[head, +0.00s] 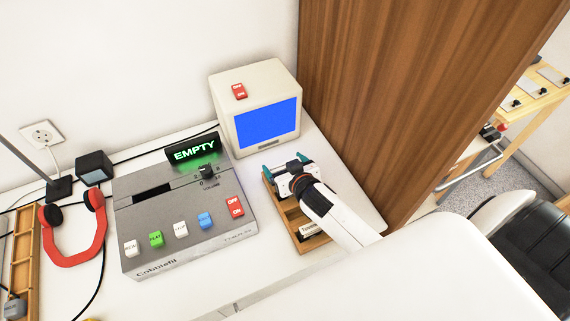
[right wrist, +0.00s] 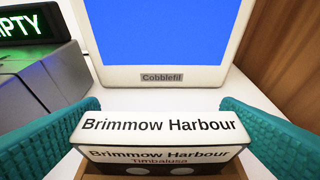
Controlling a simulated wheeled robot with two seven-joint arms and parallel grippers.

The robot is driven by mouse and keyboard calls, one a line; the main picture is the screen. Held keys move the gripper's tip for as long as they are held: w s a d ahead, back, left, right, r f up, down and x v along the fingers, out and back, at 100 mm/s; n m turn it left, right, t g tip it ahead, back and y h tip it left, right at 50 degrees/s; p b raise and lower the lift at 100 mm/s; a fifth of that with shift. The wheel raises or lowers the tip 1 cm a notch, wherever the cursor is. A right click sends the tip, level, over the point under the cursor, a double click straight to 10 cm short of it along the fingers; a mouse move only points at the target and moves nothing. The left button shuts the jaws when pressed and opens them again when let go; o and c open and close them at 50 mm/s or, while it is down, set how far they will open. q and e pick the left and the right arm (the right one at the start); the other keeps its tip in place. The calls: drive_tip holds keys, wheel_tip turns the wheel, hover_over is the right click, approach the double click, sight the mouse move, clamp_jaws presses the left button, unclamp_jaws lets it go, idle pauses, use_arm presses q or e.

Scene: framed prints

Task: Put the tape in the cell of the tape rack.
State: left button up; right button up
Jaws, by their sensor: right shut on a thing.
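My right gripper (head: 286,172) is shut on a tape (right wrist: 160,124), with one teal finger on each side of it in the right wrist view. The tape is labelled "Brimmow Harbour" on its white spine and again on the face below. In the head view, the gripper and arm mostly hide it. A wooden tape rack (head: 290,217) with divided cells lies on the desk under the gripper. A white label shows in its near cell. I cannot tell whether the held tape is inside a cell or above it. My left gripper is not in view.
A grey player (head: 188,246) with coloured buttons and an "EMPTY" display (head: 194,150) stands left of the rack. A cream monitor (head: 265,125) with a blue screen stands behind. A wooden panel (head: 390,90) rises at the right. Red headphones (head: 75,238) lie at the left.

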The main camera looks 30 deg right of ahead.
drive_tip(key=shift+f, duration=0.2)
drive_tip(key=o, duration=0.8)
drive_tip(key=shift+r, duration=0.15)
drive_tip(key=shift+s+r, duration=0.1)
drive_tip(key=shift+s, duration=0.1)
drive_tip(key=v, duration=1.1)
drive_tip(key=shift+s+r+b, duration=0.2)
drive_tip(key=shift+s+b, duration=0.05)
drive_tip(key=shift+b, duration=0.05)
drive_tip(key=shift+s+f, duration=0.1)
